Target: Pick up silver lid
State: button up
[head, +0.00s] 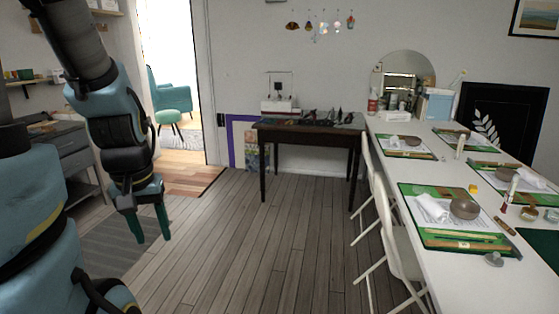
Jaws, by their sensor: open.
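A small silver-grey object (493,259), which looks like the silver lid, lies on the white table (450,285) at the lower right. It is just below the nearest green mat, close to the table's near side. It is too small to make out its exact shape. My gripper (152,238) hangs at the left of the view with its teal fingers pointing down. The fingers are apart and nothing shows between them. The gripper is far to the left of the table, over the floor.
Green mats (430,236) with bowls (464,208), white cloths and wooden tools lie along the table. Small jars (529,213) stand to the right. White folding chairs (396,235) line the table's left side. A dark wooden desk (300,132) stands at the back. The middle floor is clear.

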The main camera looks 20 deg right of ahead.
aim_at(494, 260)
jog(key=i+l+z, duration=0.15)
jog(key=z, duration=0.3)
jog(key=i+z, duration=0.6)
jog(key=z, duration=0.25)
jog(key=i+z, duration=0.25)
jog(key=z, duration=0.15)
jog(key=i+l+z, duration=0.15)
jog(key=i, duration=0.3)
jog(key=i+l+z, duration=0.15)
jog(key=i, duration=0.35)
